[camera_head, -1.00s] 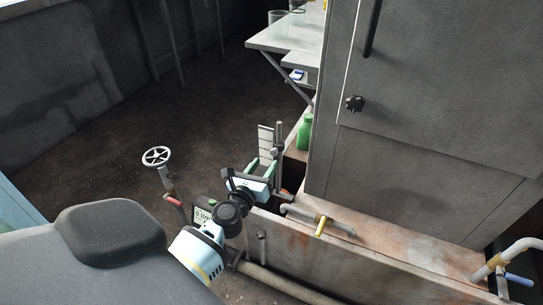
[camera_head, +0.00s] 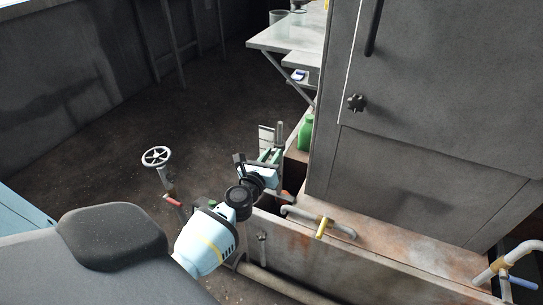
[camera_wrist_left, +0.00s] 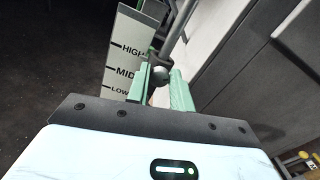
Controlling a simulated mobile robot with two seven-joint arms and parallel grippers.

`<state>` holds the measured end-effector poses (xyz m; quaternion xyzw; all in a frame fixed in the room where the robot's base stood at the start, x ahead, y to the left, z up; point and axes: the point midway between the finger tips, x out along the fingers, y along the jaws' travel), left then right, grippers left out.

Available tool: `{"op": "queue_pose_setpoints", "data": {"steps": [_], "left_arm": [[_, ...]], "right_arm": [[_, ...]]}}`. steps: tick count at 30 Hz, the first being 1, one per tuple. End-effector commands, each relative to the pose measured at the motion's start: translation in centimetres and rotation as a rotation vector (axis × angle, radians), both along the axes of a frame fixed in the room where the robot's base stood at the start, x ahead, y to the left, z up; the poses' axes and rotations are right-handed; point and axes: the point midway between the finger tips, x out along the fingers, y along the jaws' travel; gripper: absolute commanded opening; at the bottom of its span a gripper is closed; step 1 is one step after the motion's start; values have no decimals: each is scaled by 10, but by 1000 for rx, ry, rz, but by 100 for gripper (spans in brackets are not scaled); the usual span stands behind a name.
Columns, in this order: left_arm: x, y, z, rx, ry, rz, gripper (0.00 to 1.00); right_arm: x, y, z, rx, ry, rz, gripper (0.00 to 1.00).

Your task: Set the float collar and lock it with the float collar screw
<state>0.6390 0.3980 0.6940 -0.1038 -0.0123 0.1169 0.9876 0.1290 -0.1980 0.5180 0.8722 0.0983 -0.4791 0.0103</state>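The upright metal float rod (camera_wrist_left: 183,25) stands beside a white level plate (camera_wrist_left: 122,60) marked HIGH, MID and LOW. A dark collar (camera_wrist_left: 155,55) sits around the rod, near the MID to HIGH marks. A round metal knob, seemingly the collar screw (camera_wrist_left: 160,76), faces the left wrist camera. My left gripper (camera_wrist_left: 160,86) has its two green fingers on either side of this knob. Whether they press on it cannot be made out. In the head view my left gripper (camera_head: 268,160) is at the rod (camera_head: 278,135) and partly hides the plate. My right gripper is out of view.
A large grey cabinet (camera_head: 420,130) stands close on the right. A low rusty trough wall (camera_head: 300,250) runs below the wrist. Open floor lies to the left.

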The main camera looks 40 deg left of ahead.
Motion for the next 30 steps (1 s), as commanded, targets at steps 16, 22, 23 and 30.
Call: {"op": "queue_pose_setpoints", "data": {"steps": [16,22,23,30], "left_arm": [[0,-1,0,85,20,0,0],[0,-1,0,228,55,0,0],[0,-1,0,253,61,0,0],[0,-2,0,476,115,0,0]], "right_arm": [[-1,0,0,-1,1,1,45],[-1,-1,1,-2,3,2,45],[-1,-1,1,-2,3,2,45],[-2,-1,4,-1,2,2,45]]}}
